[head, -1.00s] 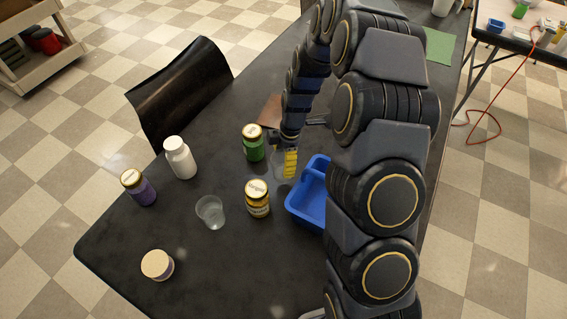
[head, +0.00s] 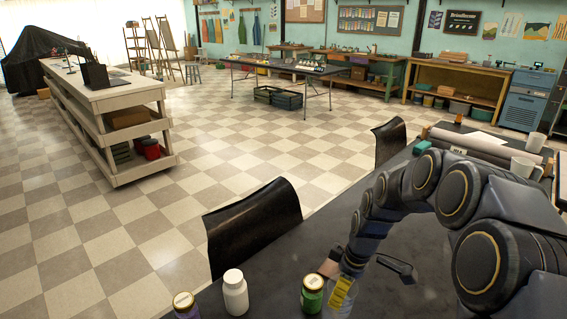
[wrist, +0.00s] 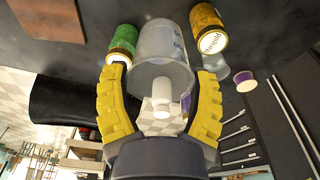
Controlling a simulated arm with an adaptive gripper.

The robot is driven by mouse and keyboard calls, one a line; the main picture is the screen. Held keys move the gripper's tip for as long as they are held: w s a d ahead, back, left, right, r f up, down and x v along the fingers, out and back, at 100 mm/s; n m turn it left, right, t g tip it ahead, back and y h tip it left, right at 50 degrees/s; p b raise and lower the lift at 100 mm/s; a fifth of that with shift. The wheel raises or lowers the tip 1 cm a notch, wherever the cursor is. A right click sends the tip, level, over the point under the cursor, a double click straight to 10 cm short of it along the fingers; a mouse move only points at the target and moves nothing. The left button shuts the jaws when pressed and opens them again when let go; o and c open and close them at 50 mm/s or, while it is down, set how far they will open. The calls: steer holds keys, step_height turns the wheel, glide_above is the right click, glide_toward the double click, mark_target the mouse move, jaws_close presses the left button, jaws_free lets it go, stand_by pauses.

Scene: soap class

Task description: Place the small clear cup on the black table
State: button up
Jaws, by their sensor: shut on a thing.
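In the wrist view, a clear cup (wrist: 160,62) is between the yellow fingers of my gripper (wrist: 161,95), which is shut on it. In the head view my gripper (head: 341,292) is low over the near dark-topped table (head: 415,262), beside the green jar; the held cup cannot be made out there. A second clear cup (wrist: 216,62) shows partly behind the right finger in the wrist view. A far table with a dark top and thin legs (head: 340,72) stands across the room.
A green jar (head: 312,293), a white bottle (head: 235,292) and a purple jar (head: 185,303) stand near my gripper. A mustard jar (wrist: 207,30) shows in the wrist view. A black chair (head: 253,222) is at the table's edge. A white shelf unit (head: 110,110) stands left; open checkered floor lies between.

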steer(key=shift+a+r+m+h, duration=0.9)
steer(key=shift+r+m, duration=3.55)
steer(key=shift+m, duration=1.45)
steer(key=s+f, duration=1)
steer(key=s, duration=0.3)
steer(key=shift+t, duration=0.3)
steer(key=w+f, duration=0.3)
steer(key=w, duration=0.1)
steer(key=w+f, duration=0.4)
steer(key=w, duration=0.1)
steer(key=w+f, duration=0.3)
steer(key=w, duration=0.2)
steer(key=shift+d+f, duration=0.25)
steer(key=shift+f, duration=1.5)
